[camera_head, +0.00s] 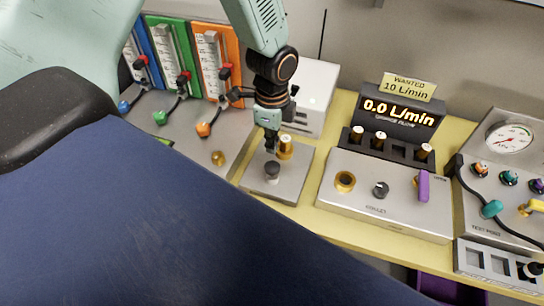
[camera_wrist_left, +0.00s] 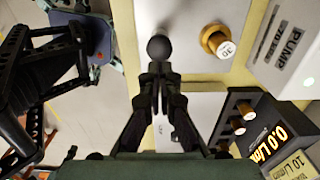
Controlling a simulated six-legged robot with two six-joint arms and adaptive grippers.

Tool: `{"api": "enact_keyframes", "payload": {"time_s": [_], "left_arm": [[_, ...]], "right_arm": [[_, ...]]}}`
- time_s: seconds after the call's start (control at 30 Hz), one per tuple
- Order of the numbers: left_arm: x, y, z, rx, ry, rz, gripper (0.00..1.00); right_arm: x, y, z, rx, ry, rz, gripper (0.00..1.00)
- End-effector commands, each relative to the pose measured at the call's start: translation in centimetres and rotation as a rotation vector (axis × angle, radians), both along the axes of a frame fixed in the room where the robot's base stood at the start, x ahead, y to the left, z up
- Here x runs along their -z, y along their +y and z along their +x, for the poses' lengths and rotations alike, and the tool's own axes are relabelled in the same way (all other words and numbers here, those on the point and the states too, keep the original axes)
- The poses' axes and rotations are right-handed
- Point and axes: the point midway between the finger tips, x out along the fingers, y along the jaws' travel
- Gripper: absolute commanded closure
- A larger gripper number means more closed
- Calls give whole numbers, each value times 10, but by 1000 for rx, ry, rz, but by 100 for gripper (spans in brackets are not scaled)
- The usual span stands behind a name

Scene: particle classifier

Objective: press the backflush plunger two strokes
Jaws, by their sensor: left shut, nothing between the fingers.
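A dark round-topped knob, which looks like the plunger (camera_head: 272,168), stands upright on a small metal plate (camera_head: 293,183) in the head view. It also shows in the left wrist view as a dark ball (camera_wrist_left: 159,48) just beyond the fingertips. My left gripper (camera_head: 271,144) points down above the knob, shut and empty. Its closed fingers show in the left wrist view (camera_wrist_left: 160,72). A small gap seems to lie between fingertips and knob, but contact is hard to judge. My right gripper is not in view.
A brass piece (camera_head: 285,147) stands on the plate close beside my gripper, labelled 30 in the left wrist view (camera_wrist_left: 218,42). A display (camera_head: 397,115) reads 0.0 L/min. A panel (camera_head: 345,215) with a purple lever (camera_head: 423,187) stands to the right. Colored flowmeters (camera_head: 212,62) stand behind left.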

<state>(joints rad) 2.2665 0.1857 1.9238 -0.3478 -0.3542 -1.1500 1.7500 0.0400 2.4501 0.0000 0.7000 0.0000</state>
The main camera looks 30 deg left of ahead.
Motion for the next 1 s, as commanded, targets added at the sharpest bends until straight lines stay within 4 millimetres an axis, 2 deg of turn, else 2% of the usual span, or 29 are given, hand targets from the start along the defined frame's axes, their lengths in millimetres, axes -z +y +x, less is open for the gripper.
{"api": "enact_keyframes", "payload": {"time_s": [0.1, 0.33, 0.5, 0.87, 1.0], "left_arm": [[23, 0, -1, 1, 4, 1, 100], [49, 0, 0, 1, 0, 1, 100], [56, 0, 0, 1, 0, 0, 100], [58, 0, 0, 1, 0, 0, 100], [70, 0, 0, 0, 0, 0, 100]], "right_arm": [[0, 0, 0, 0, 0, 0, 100], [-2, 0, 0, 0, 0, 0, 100], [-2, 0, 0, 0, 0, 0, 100], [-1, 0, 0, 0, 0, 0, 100], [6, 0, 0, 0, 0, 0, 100]]}}
